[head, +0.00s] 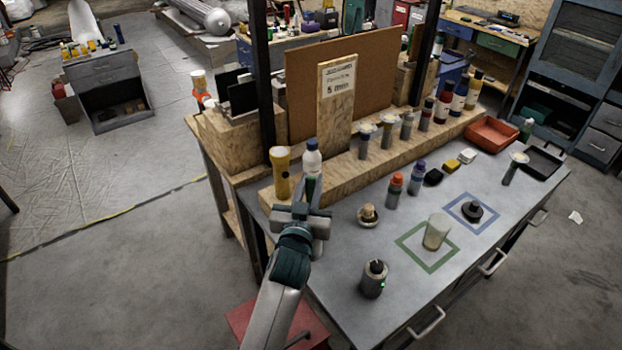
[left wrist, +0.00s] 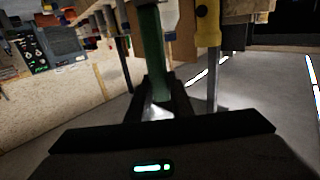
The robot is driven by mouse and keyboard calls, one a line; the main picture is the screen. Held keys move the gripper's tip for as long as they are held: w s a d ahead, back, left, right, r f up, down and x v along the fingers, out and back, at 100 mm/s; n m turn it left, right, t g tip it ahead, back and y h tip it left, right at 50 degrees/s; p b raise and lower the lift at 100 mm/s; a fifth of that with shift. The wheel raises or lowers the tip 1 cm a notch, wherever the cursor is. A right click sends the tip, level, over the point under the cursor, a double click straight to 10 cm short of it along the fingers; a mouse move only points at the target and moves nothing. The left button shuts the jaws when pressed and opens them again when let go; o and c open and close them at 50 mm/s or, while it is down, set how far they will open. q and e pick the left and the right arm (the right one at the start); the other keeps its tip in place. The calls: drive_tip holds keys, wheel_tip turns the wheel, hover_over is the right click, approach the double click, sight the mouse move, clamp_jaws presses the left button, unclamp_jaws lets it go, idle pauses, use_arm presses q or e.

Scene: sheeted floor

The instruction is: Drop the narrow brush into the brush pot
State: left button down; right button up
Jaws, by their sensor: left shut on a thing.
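My right gripper is not in view.
A dark cylinder (head: 374,280) with a green light stands near the front edge. A black object (head: 472,210) sits in a blue square.

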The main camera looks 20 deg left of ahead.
use_arm(q)
wheel_tip(320, 180, down, 6)
drive_tip(key=b, duration=0.5)
drive_tip(key=shift+f, duration=0.2)
drive_tip(key=shift+f+b, duration=1.1)
drive_tip(key=shift+b, duration=0.1)
drive_tip(key=c, duration=1.5)
unclamp_jaws()
drive_tip(key=shift+s, duration=0.1)
